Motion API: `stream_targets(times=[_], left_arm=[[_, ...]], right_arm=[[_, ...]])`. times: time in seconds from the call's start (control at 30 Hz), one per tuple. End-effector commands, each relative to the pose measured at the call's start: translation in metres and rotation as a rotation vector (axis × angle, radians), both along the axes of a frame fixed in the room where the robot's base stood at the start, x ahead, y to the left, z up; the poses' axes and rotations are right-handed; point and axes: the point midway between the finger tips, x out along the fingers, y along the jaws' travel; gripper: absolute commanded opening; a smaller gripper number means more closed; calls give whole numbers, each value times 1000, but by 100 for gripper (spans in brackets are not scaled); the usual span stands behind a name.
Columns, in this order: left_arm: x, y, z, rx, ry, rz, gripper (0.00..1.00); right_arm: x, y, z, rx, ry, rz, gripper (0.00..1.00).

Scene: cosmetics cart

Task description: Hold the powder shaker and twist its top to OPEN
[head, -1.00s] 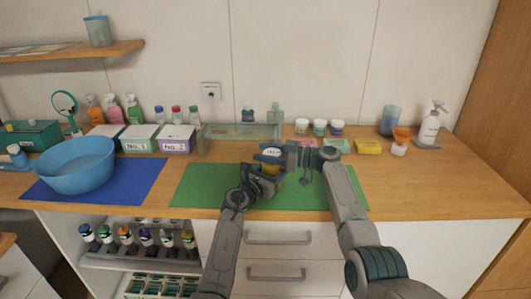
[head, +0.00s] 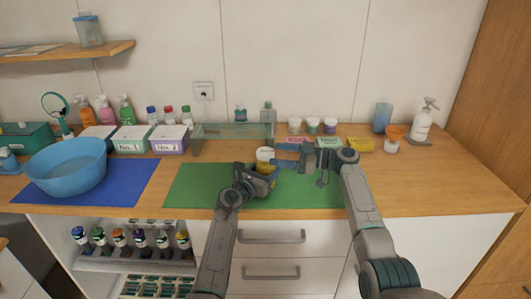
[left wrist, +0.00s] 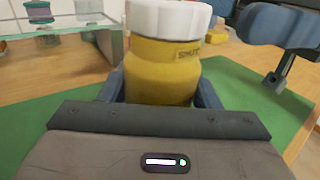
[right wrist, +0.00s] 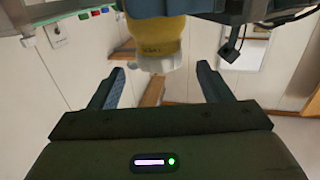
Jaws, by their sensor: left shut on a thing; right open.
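The powder shaker (head: 265,156) has a yellow body and a white top, and stands upright over the green mat. My left gripper (head: 262,171) is shut on its body. In the left wrist view the shaker (left wrist: 160,78) sits between the fingers, with a partly readable "SHUT" marking below the white top (left wrist: 168,18). My right gripper (head: 287,160) is open and empty, just right of the shaker and apart from it. In the right wrist view the white top (right wrist: 158,63) shows beyond the gap between the open fingers (right wrist: 160,85).
The green mat (head: 195,190) lies beneath both grippers. A clear rack (head: 225,137) stands behind left. Several small jars (head: 312,126) and a yellow block (head: 360,145) are behind right. A blue basin (head: 65,170) is at left.

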Motion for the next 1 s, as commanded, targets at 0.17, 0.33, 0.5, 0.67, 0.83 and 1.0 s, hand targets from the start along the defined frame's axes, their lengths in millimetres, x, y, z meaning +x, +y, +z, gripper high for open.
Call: stream_targets(times=[0.17,0.33,0.5,0.67,0.83,1.0], left_arm=[[0,0,-1,0,1,0,32],[0,0,-1,0,1,0,32],[0,0,-1,0,1,0,32],[0,0,-1,1,1,0,32],[0,0,-1,1,1,0,74],[0,0,0,0,0,0,82]], right_arm=[[-7,-32,-1,-1,-1,-1,72],[-10,-45,0,-1,-1,0,72],[-11,-47,0,0,0,0,72],[-10,-47,0,0,0,0,72],[-10,-47,0,0,0,0,72],[-10,-47,0,0,0,0,72]])
